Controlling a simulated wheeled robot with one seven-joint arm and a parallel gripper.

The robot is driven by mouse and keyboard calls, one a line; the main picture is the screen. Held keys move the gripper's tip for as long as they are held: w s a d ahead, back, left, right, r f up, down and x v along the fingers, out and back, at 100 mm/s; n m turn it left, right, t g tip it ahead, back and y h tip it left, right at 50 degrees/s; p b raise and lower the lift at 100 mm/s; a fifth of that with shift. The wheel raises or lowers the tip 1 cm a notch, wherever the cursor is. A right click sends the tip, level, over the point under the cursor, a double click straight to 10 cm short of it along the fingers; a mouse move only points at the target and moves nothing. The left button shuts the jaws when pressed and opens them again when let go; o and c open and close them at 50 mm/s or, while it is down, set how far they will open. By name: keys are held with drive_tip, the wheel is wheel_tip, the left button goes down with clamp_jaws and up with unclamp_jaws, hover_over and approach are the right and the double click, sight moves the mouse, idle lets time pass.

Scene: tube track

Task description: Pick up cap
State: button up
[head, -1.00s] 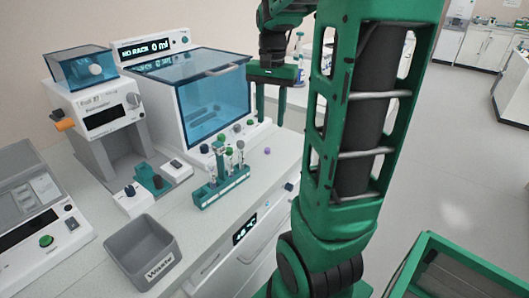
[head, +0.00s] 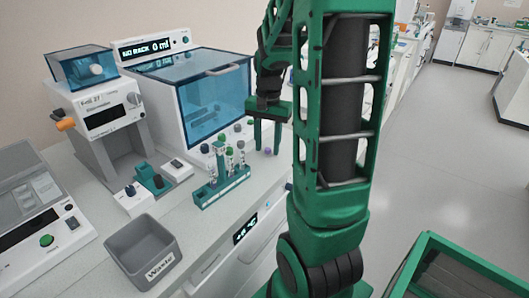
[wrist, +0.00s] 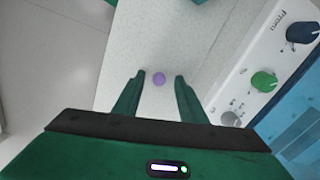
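A small purple cap (head: 267,150) lies on the light bench top, right of the tube rack. It also shows in the wrist view (wrist: 158,79), in the gap between the fingertips. My gripper (head: 266,147) is open, with two green fingers pointing down above the cap. In the wrist view my gripper (wrist: 159,76) has one finger on each side of the cap, and neither appears to touch it. How high the fingertips are above the bench is hard to tell.
A teal rack (head: 207,195) with several tubes stands left of my gripper. A machine with a blue see-through lid (head: 215,100) and knobs (wrist: 264,80) is close behind. A grey waste bin (head: 168,243) sits at the front left. The bench edge is near the cap.

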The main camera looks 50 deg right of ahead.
drive_tip(key=shift+f, duration=0.1)
drive_tip(key=shift+c, duration=0.7)
drive_tip(key=c, duration=0.7)
drive_tip(key=shift+c, duration=0.2)
